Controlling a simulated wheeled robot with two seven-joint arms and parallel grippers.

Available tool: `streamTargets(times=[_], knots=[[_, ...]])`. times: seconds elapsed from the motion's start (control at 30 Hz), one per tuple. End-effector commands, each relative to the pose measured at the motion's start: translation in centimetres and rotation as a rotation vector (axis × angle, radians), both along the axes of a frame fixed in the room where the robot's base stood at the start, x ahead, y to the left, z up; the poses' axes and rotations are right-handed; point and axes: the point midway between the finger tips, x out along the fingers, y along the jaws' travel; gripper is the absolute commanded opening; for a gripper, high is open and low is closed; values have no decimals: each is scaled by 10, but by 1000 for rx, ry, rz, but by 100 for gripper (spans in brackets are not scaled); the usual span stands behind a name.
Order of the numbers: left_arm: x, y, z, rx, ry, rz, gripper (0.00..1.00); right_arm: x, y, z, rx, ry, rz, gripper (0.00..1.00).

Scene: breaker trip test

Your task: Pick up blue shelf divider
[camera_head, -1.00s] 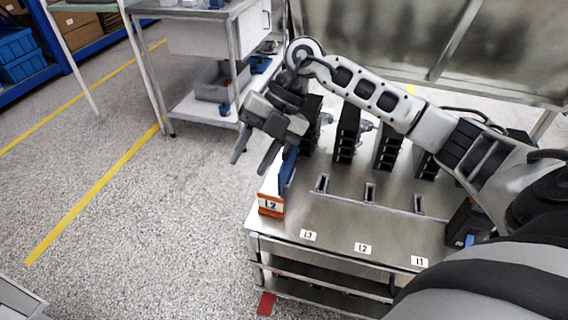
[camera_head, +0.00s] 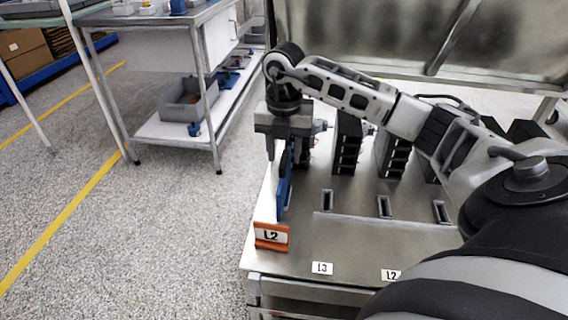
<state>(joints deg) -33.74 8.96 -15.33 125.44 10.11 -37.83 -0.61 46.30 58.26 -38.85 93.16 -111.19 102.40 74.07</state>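The blue shelf divider (camera_head: 284,196) stands upright on the left edge of the metal table, as a narrow blue panel seen nearly edge-on. My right gripper (camera_head: 286,155) points down over its top end, with the fingers apart, one on each side of the blue panel in this view. I cannot tell whether either finger touches it. The upper part of the divider is partly hidden by the gripper. My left gripper is not in view.
Black breaker modules (camera_head: 347,145) stand to the right behind table slots. The metal table (camera_head: 340,235) has bare room at the front. A grey bin (camera_head: 186,104) sits on a cart shelf.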

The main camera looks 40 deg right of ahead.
Motion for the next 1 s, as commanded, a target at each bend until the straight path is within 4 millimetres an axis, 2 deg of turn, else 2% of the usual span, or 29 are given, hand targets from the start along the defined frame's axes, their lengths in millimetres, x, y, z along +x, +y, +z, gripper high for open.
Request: streamTargets(times=[0.23,0.5,0.77,0.9,1.0], knots=[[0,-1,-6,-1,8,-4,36,0,0,-16,0,1,1,40],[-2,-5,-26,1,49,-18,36,0,-2,-55,1,2,1,40],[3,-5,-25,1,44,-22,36,1,-2,-58,1,0,1,40],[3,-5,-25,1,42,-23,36,0,-2,-57,1,0,1,1],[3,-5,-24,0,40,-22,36,0,-2,-57,1,-1,1,0]])
